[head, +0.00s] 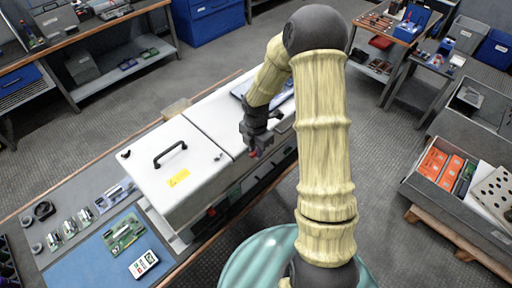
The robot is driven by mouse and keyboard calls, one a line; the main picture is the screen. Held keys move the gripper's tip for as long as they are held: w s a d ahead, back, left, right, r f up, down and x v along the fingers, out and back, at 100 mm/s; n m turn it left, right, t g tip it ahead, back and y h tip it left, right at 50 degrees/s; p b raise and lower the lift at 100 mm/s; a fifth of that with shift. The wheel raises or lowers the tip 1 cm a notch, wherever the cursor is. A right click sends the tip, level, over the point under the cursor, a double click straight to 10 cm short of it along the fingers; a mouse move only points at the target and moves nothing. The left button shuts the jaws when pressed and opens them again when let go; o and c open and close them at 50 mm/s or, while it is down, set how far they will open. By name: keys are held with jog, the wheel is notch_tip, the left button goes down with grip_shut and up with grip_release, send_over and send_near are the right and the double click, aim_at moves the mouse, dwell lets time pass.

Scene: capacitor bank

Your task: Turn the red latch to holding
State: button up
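My gripper (255,150) is dark and points down at the front edge of the white cabinet, near its right-hand lid. A small red part (254,153) shows at its fingertips; it may be the red latch, but I cannot tell if the fingers touch it or are shut on it. Another small red spot (211,212) shows lower left on the cabinet's shaded front. The white cabinet (185,165) has a left lid with a black handle (170,154) and a yellow warning label (178,178). My arm hides the cabinet's right end.
The cabinet stands on a bench with a blue mat (95,262), a green circuit board (123,232), a white meter (143,264) and several metal cylinders at left. A grey bin (440,205) with orange boxes stands at right. Open floor (385,150) lies between.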

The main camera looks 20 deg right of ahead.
grip_shut()
jog(key=shift+m, duration=0.3)
jog(key=m, duration=0.3)
jog(key=shift+b, duration=0.35)
jog(key=m, duration=0.3)
jog(key=shift+m+b, duration=0.4)
jog(key=m+b, duration=0.1)
jog(key=m, duration=0.4)
jog(key=shift+m+b, duration=0.7)
jog(key=shift+m, duration=1.8)
jog(key=shift+w+r, duration=0.1)
